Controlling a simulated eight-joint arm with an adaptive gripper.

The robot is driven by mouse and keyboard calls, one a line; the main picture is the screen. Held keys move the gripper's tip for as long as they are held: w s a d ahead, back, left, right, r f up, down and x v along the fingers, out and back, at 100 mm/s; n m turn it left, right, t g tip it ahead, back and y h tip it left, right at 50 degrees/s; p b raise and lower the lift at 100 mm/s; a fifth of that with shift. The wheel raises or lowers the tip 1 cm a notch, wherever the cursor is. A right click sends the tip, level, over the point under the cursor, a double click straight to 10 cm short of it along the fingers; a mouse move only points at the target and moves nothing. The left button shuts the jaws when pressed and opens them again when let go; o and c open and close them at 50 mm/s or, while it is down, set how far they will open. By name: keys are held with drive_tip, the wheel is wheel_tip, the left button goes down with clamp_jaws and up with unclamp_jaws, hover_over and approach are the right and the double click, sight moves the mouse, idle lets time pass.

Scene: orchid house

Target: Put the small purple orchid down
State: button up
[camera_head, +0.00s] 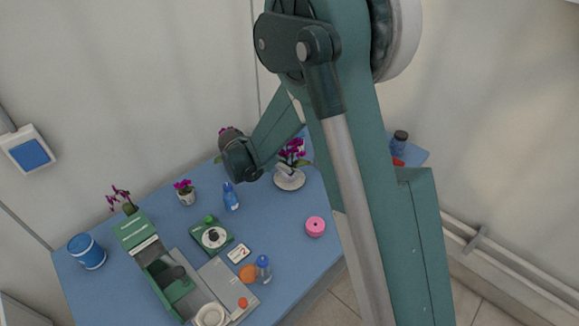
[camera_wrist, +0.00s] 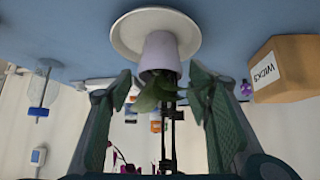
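In the wrist view, which is upside down, a white pot (camera_wrist: 160,52) with green leaves (camera_wrist: 152,95) stands at a white saucer (camera_wrist: 155,30). My gripper (camera_wrist: 163,88) is open, its two fingers on either side of the leaves and dark stems, with gaps to the pot. Purple blooms (camera_wrist: 124,166) show at the bottom edge. In the head view one purple orchid (camera_head: 293,150) stands on a white saucer (camera_head: 289,180), and a smaller one (camera_head: 184,187) stands in a pale pot to the left. My wrist hides my fingertips there; I cannot tell which orchid they surround.
A cardboard box marked WICKS (camera_wrist: 285,70) stands close to the right finger in the wrist view. On the blue table (camera_head: 270,215) are a blue bottle (camera_head: 230,197), a pink roll (camera_head: 315,227), a clear bottle (camera_head: 263,269) and a blue tin (camera_head: 87,252). Another orchid is partly hidden behind my wrist.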

drive_tip(key=shift+r, duration=0.2)
drive_tip(key=shift+s+a+r, duration=0.1)
drive_tip(key=shift+a+r, duration=0.05)
drive_tip(key=shift+r, duration=0.05)
drive_tip(key=p+v, duration=0.2)
drive_tip(key=v, duration=0.9)
drive_tip(key=shift+a, duration=0.2)
drive_tip(key=shift+s+r, duration=0.1)
